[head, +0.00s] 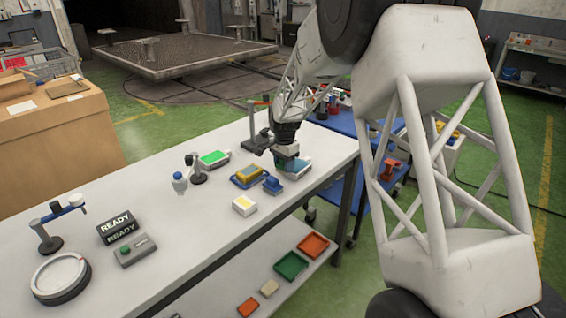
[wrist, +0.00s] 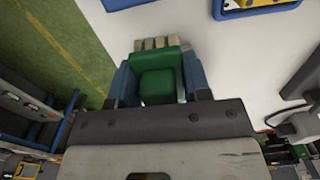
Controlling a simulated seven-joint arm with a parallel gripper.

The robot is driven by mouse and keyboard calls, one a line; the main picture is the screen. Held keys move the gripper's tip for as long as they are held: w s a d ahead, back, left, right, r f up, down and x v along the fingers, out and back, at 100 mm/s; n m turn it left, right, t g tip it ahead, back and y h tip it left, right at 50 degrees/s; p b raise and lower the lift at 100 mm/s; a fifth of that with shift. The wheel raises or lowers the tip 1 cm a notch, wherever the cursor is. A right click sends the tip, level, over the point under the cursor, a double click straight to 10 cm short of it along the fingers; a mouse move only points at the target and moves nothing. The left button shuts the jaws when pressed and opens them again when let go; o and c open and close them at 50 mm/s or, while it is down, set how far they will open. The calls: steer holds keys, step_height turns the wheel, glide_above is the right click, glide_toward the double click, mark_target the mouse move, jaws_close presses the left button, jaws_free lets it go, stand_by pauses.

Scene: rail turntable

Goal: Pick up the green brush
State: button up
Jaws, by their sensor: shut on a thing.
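The green brush (wrist: 160,72) has a green block body with pale bristle tufts along one edge. In the wrist view it sits between the two blue fingers of my gripper (wrist: 160,85), which is shut on it. In the head view my gripper (head: 288,160) is at the far right end of the white table, and the brush is mostly hidden by it. I cannot tell from these views whether the brush touches the table.
On the white table (head: 150,282), a blue tray with yellow (head: 248,177), a blue block (head: 272,185), a white-yellow block (head: 244,206) and a green-topped pad (head: 213,158) stand near my gripper. A small stand (head: 196,170) is to the left. A blue cart (head: 345,124) is beyond the table's right edge.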

stand_by(0.6)
steer(key=shift+o, duration=1.2)
steer(key=shift+c, duration=0.7)
steer(key=shift+a, duration=0.1)
steer(key=shift+w+a+r, duration=0.1)
steer(key=shift+w+a, duration=0.25)
steer(key=shift+a, duration=0.1)
steer(key=w+a+r, duration=0.1)
steer(key=w+a, duration=0.3)
steer(key=a, duration=0.5)
steer(key=w+a+r, duration=0.1)
steer(key=w+a, duration=0.2)
steer(key=a, duration=0.6)
steer(key=w+a+r, duration=0.1)
steer(key=w+a, duration=0.3)
steer(key=a, duration=0.5)
steer(key=shift+w+r, duration=0.35)
